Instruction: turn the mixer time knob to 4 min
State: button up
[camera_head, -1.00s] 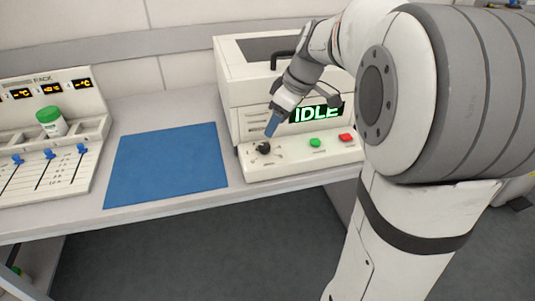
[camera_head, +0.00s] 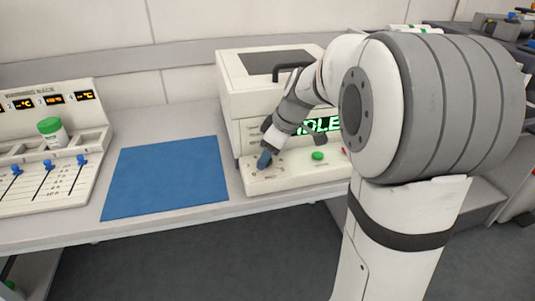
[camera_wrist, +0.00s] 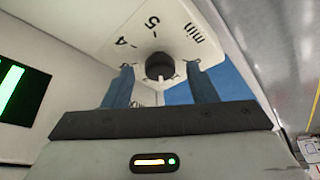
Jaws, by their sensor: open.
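The mixer (camera_head: 243,95) is a white box on the bench with a green lit display, partly hidden by my arm, and a sloped front panel. Its black time knob (camera_wrist: 159,66) shows in the wrist view, with the marks 4, 5 and "min" printed around it. Which mark the knob points at I cannot tell. My gripper (camera_wrist: 160,78) is open, its two blue fingers on either side of the knob in that view. Whether they touch it I cannot tell. In the head view my gripper (camera_head: 264,160) is at the panel's left end and hides the knob.
A green button (camera_head: 318,156) sits on the panel to the right of my gripper. A blue mat (camera_head: 165,177) lies on the bench to the left. Beyond it stands a rack (camera_head: 50,97) with sliders and a green-capped jar (camera_head: 52,132).

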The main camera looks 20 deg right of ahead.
jog(key=shift+c, duration=0.5)
jog(key=c, duration=0.8)
jog(key=shift+a, duration=0.3)
jog(key=shift+c, duration=0.3)
jog(key=shift+d, duration=0.3)
